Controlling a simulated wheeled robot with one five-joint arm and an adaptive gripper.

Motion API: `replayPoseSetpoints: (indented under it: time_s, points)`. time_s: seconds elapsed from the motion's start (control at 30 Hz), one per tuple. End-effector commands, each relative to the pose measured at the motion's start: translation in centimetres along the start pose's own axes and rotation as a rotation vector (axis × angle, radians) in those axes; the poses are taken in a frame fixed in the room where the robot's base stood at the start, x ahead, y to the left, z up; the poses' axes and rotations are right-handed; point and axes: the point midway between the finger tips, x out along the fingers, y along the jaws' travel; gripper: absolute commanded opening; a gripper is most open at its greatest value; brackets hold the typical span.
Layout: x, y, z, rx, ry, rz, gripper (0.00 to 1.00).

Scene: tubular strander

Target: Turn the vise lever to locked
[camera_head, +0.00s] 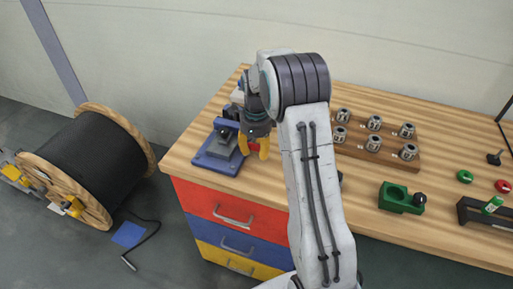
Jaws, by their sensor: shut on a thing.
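A blue vise (217,158) with dark upper parts stands near the left end of the wooden workbench. My gripper (259,150), with yellow fingertips, points down at the right side of the vise. It is shut on the vise lever, but the lever is mostly hidden behind the fingers and wrist. The lever's exact angle cannot be told from this view.
The wooden workbench (450,222) holds a rack with several metal collets (374,143), a green block (395,198) with a black knob, and green and red buttons (465,176) at the right. A large cable reel (90,160) stands on the floor at left. Coloured drawers (232,212) are below the bench top.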

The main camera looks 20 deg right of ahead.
Motion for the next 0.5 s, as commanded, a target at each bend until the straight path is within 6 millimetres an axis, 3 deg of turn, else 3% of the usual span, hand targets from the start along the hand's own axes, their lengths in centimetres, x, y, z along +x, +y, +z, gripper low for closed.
replayPoseSetpoints:
  time_s: [0.03,0.2,0.23,0.5]
  points:
    - [0.79,0.68,-0.32,0.0,0.016,0.024,0.02]
    - [0.76,0.71,-0.33,0.0,0.017,0.025,0.02]
    - [0.75,0.71,-0.32,0.0,0.017,0.025,0.41]
    - [0.46,0.48,-0.24,0.001,0.012,0.017,0.61]
